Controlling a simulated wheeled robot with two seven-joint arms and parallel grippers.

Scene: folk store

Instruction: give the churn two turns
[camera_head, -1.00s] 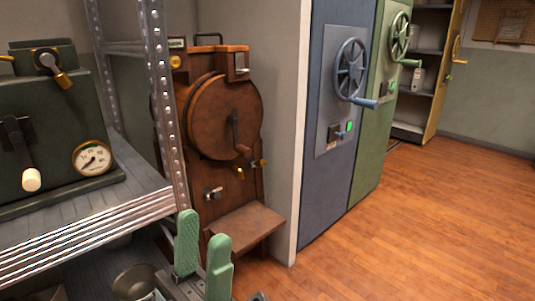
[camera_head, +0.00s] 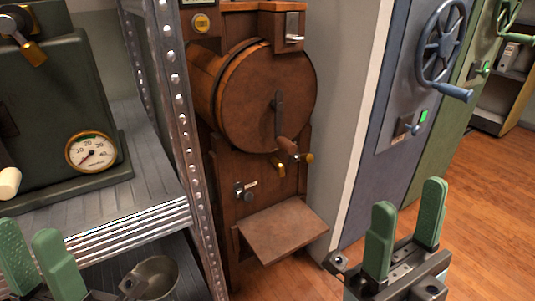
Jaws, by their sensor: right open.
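The churn is a brown wooden drum (camera_head: 262,100) on a wooden stand, ahead and a little left of centre. Its crank (camera_head: 279,115) hangs down from the drum's middle and ends in a brown handle (camera_head: 287,147). My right gripper (camera_head: 405,222) is at the lower right, with two green fingers apart and nothing between them. It is below and right of the crank handle, not touching it. My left gripper (camera_head: 32,250) is at the lower left, in front of the shelf. Its fingers stand apart with nothing seen between them.
A metal shelf (camera_head: 110,225) with an upright post stands left of the churn, carrying a dark green box with a gauge (camera_head: 91,151). A metal pot (camera_head: 155,278) is below. A wooden ledge (camera_head: 283,230) juts from the stand. Blue and green wheel-handled cabinets stand right, beside open floor.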

